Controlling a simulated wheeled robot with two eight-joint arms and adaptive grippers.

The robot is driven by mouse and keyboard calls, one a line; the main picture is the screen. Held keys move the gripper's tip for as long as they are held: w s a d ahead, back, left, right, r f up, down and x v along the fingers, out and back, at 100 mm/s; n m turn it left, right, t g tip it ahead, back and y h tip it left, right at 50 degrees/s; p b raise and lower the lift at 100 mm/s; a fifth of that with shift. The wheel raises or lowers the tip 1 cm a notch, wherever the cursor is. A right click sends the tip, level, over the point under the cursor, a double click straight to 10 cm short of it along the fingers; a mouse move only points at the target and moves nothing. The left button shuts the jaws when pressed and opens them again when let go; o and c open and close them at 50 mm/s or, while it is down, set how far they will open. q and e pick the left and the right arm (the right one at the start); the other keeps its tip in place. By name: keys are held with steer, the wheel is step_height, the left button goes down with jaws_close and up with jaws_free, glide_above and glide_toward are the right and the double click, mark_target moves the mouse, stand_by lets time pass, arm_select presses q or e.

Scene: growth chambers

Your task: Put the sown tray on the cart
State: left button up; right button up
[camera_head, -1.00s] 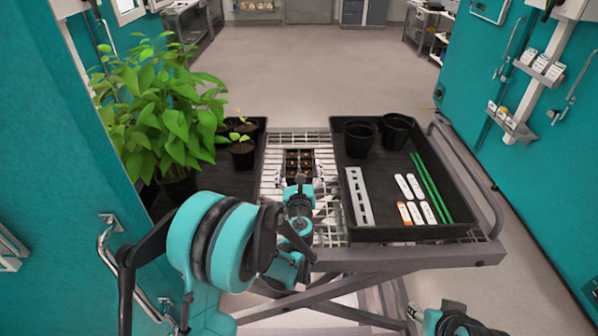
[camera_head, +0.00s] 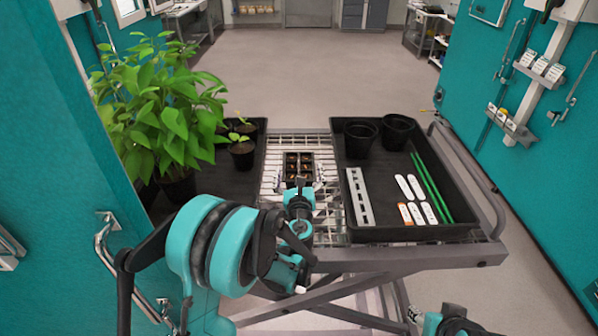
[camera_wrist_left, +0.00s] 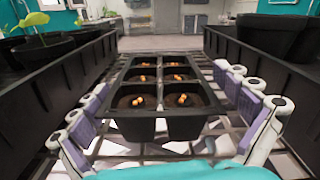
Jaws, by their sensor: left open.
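The sown tray (camera_head: 299,168) is a small black tray with several cells of dark soil and orange seeds. It rests level on the cart's wire top (camera_head: 328,190), between two large black trays. It also shows in the left wrist view (camera_wrist_left: 158,113). My left gripper (camera_head: 299,181) is at the tray's near end, open. In the left wrist view its pale, purple-padded fingers (camera_wrist_left: 162,95) stand on both sides of the sown tray, with gaps visible between pads and walls. Only a piece of my right arm shows at the bottom right; its gripper is not visible.
The left black tray (camera_head: 222,178) holds a large leafy plant (camera_head: 165,115) and small potted seedlings (camera_head: 241,152). The right black tray (camera_head: 385,234) holds two empty pots, a grey strip, white labels and green stakes. Teal walls stand close on both sides. Floor beyond the cart is clear.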

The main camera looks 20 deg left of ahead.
arm_select(q)
steer(key=shift+r, duration=0.1)
steer(key=shift+s+d+r+p, duration=0.2)
steer(key=shift+s+r+p, duration=0.3)
steer(key=shift+p, duration=0.4)
steer(key=v, duration=1.1)
steer(key=shift+r, duration=0.1)
